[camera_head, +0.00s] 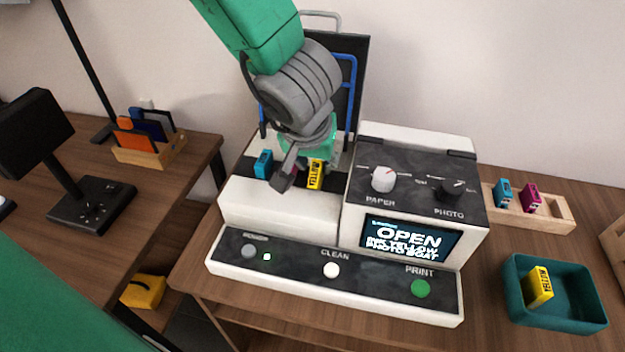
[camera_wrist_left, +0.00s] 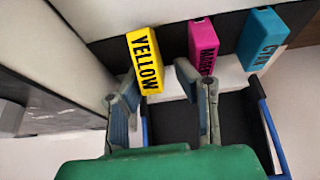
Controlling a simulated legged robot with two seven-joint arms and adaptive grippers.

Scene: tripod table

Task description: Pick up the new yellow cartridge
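A yellow cartridge (camera_head: 315,174) stands upright in the opened slot of the printer (camera_head: 283,209), beside a cyan one (camera_head: 263,163). The wrist view shows this yellow cartridge (camera_wrist_left: 145,62) with a magenta (camera_wrist_left: 203,44) and a cyan cartridge (camera_wrist_left: 262,38) in a row. My left gripper (camera_head: 302,168) is over the slot, its fingers (camera_wrist_left: 153,88) spread around the yellow cartridge's near end, with gaps visible. Another yellow cartridge (camera_head: 538,286) leans in the teal bin (camera_head: 519,310) at right. I cannot tell which yellow one is new. My right gripper is not in view.
The printer's screen (camera_head: 410,240) reads "OPEN" and "INK YELLOW". A wooden rack (camera_head: 560,213) at right holds a cyan and a magenta cartridge. The raised dark lid with blue rails (camera_head: 352,85) stands behind my left gripper.

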